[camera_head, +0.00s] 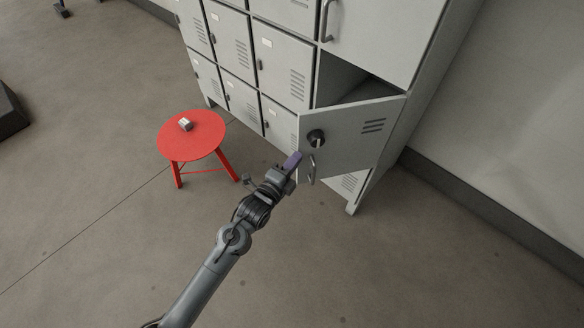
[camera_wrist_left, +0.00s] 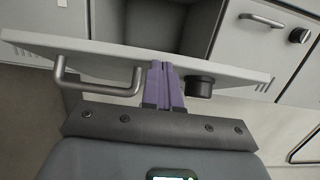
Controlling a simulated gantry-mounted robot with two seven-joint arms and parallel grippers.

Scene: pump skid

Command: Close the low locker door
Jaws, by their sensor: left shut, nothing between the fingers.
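The low locker door (camera_head: 352,138) stands open, swung out from the grey locker bank. It carries a black round knob (camera_head: 316,137) and a metal bar handle (camera_head: 311,171). My left gripper (camera_head: 295,159) is shut and empty, its purple fingers at the free-edge side of the door. In the left wrist view the shut purple fingers (camera_wrist_left: 163,84) reach the door (camera_wrist_left: 220,65) between the handle (camera_wrist_left: 100,82) and the black knob (camera_wrist_left: 199,87). Whether the tips touch the door cannot be told. The open compartment shows behind it. My right gripper is not in view.
A red round stool (camera_head: 190,135) with a small pale box (camera_head: 185,124) on it stands left of the locker bank. Other locker doors (camera_head: 284,62) around are shut. The floor in front is clear. A wall is at the right.

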